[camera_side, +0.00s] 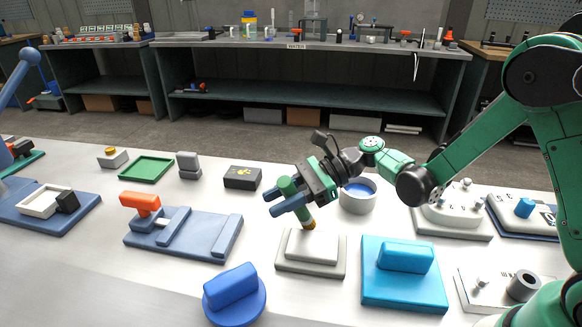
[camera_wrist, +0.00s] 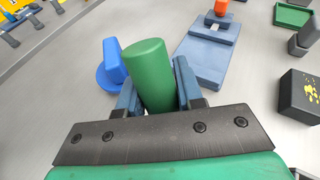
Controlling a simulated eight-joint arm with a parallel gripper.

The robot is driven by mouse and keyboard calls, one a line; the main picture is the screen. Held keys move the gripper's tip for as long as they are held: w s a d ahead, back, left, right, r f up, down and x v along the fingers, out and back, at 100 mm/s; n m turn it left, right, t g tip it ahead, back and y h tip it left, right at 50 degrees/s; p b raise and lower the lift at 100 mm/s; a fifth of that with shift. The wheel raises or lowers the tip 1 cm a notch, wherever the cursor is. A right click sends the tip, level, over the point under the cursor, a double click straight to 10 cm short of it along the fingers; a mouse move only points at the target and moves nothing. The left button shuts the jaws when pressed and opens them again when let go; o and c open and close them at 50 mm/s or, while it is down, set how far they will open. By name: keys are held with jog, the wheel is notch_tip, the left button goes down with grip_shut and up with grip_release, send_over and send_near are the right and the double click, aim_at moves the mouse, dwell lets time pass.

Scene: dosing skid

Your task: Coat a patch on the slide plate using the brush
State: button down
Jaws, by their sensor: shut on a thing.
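My gripper (camera_side: 302,194) is shut on the green handle of the brush (camera_side: 288,187), which is tilted slightly. In the wrist view the green handle (camera_wrist: 150,75) stands between the two blue-grey fingers. The brush's lower end, with a gold-brown band (camera_side: 309,223), is at the top of a pale stepped block (camera_side: 311,263), perhaps the slide plate. I cannot tell whether the bristles touch it. No coated patch can be made out there. A round grey pot (camera_side: 358,203) with blue contents stands just behind and right of the gripper.
A bright blue block with a handle (camera_side: 402,285) stands right of the pale block. A round blue knob (camera_side: 234,293) is at the front left. A blue-grey fixture with an orange handle (camera_side: 185,233) lies left. A black box (camera_side: 242,178) and green tray (camera_side: 146,169) are behind.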

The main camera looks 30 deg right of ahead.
jog(key=shift+s+d, duration=1.85)
notch_tip(320, 180, up, 9)
jog(key=shift+r, duration=0.15)
dwell(0.3)
dwell(0.5)
jog(key=s+a+r+n+y, duration=0.1)
jog(key=s+r, duration=0.3)
jog(key=shift+w+f, duration=0.2)
jog(key=shift+f, duration=2.1)
